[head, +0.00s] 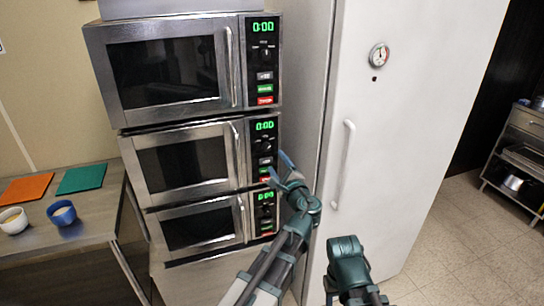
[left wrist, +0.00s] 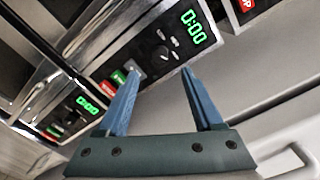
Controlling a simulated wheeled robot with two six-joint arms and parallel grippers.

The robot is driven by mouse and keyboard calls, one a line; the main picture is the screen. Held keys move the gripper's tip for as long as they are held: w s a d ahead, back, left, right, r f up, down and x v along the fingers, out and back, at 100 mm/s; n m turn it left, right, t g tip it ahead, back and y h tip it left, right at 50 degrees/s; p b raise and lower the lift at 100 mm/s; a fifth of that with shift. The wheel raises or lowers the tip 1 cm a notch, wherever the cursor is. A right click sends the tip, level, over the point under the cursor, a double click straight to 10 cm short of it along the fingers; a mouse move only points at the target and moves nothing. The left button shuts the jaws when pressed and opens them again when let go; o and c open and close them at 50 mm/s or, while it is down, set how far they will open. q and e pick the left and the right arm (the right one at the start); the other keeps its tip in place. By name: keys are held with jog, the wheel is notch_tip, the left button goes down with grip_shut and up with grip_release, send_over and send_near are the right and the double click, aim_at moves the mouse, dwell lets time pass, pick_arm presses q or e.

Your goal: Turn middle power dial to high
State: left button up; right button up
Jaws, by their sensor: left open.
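Three steel microwaves are stacked in the head view. The middle microwave (head: 185,160) has a black power dial (head: 265,147) below its green 0:00 display. In the left wrist view this dial (left wrist: 162,53) shows just beyond and between the fingertips, with small pale labels around it. Its pointer setting is too small to read. My left gripper (head: 279,164) is open and empty, its blue fingers apart, just right of and below the dial in the head view. The fingers (left wrist: 159,72) appear clear of the dial.
A white fridge door (head: 400,130) with a long handle (head: 343,165) stands close to the right of my left arm. The top microwave (head: 165,70) and bottom microwave (head: 195,230) have similar panels. A counter (head: 85,230) at left holds mats and two bowls.

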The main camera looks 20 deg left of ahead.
pick_arm(q)
jog(key=shift+v, duration=2.25)
jog(key=s+a+f+n+g+h, duration=0.2)
jog(key=s+a+f+n+g, duration=0.2)
jog(key=s+f+n+g, duration=0.4)
jog(key=s+a+f+n+g+h, duration=0.25)
jog(key=s+a+f+n, duration=0.2)
jog(key=f, duration=0.55)
jog(key=s+d+f+g+h, duration=0.2)
jog(key=s+d, duration=0.4)
jog(key=d, duration=0.3)
jog(key=s+d+f+n+g+h, duration=0.1)
jog(key=s+d+g+h, duration=0.1)
jog(key=s+d, duration=0.4)
jog(key=d, duration=0.2)
jog(key=shift+s+d+f+g, duration=0.2)
jog(key=shift+d+f+g, duration=0.15)
jog(key=shift+d+f, duration=0.05)
